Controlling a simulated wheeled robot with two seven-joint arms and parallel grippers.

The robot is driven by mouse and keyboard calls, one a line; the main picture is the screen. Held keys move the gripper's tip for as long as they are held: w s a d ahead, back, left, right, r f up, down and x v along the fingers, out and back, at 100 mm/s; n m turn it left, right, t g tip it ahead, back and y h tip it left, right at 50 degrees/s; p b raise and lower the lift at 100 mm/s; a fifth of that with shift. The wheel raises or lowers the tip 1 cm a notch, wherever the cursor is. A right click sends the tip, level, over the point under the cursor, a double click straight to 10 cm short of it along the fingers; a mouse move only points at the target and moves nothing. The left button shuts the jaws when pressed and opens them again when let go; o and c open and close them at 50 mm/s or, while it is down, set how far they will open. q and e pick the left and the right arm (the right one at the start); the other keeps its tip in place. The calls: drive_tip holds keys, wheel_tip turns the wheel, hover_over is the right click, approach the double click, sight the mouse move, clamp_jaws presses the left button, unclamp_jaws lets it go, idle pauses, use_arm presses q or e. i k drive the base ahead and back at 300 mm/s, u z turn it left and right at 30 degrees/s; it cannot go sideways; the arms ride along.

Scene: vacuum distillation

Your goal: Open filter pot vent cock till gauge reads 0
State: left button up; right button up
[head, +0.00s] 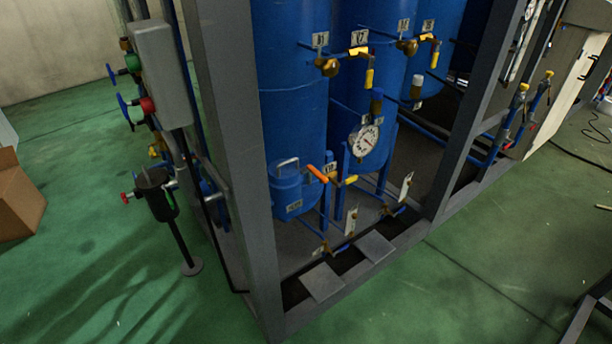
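A small blue pot (286,192) with a metal handle on its lid stands low inside the grey frame; it looks like the filter pot. A small cock with an orange lever (317,173) sits at its upper right, the lever slanting down to the right. Beside it is a brass valve with a yellow handle (350,180). A round white-faced gauge (363,140) is mounted to the right, above these valves. Its needle shows, but the reading is too small to tell. Neither of my grippers is in view.
Tall blue tanks (290,80) stand behind, with yellow-handled valves (358,51). A grey frame post (235,150) rises left of the pot. A black canister on a stand (157,195) and a cardboard box (18,200) are at left. Green floor (440,290) is open in front.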

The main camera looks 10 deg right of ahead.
sight(353, 178)
drive_tip(key=u, duration=0.15)
drive_tip(key=i, duration=0.8)
drive_tip(key=z, duration=0.4)
